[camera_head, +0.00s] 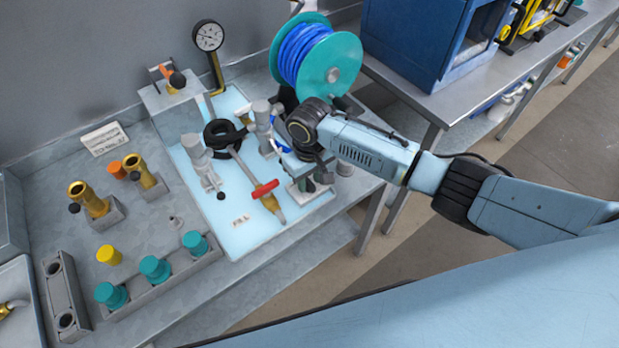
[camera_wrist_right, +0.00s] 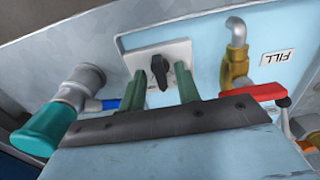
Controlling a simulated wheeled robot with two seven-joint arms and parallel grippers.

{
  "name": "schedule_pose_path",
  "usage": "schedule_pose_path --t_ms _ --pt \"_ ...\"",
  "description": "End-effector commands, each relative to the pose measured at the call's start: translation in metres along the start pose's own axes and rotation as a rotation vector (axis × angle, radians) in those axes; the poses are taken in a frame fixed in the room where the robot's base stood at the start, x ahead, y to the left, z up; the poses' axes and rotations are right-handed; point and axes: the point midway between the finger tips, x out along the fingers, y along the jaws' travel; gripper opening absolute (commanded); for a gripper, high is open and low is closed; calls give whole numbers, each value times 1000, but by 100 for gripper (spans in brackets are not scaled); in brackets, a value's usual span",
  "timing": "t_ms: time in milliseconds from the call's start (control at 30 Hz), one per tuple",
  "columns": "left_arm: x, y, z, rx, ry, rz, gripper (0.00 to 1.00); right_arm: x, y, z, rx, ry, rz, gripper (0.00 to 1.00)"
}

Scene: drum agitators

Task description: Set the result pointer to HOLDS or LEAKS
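In the right wrist view a black knob with a pointer-like grip (camera_wrist_right: 160,66) sits on a pale square plate (camera_wrist_right: 150,50). I take it for the result pointer; no HOLDS or LEAKS lettering is readable. My right gripper (camera_wrist_right: 161,78) is open, its two green fingers apart with the knob showing between and just beyond them. Contact cannot be told. In the head view my right gripper (camera_head: 316,176) is over the right front of the lit panel, and the plate (camera_head: 303,190) is partly hidden under it. My left gripper is not in view.
A brass valve with a red lever (camera_head: 265,188) is close left of my right gripper, near the FILL label (camera_wrist_right: 277,58). A teal-ended grey fitting (camera_wrist_right: 45,130) is on the wrist view's other side. A blue hose reel (camera_head: 332,75) stands behind. Teal knobs (camera_head: 154,268) line the front left.

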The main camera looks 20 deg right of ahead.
Motion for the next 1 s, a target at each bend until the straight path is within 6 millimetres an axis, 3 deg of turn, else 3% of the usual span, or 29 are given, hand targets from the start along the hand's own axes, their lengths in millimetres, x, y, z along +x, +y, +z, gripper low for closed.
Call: schedule_pose_path --t_ms 267,500,1000 --pt "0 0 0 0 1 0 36 1 0 0 0 0 0 31" --pt "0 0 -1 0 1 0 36 1 0 0 0 0 0 0" --pt "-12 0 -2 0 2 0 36 -1 0 0 -91 -2 1 0"
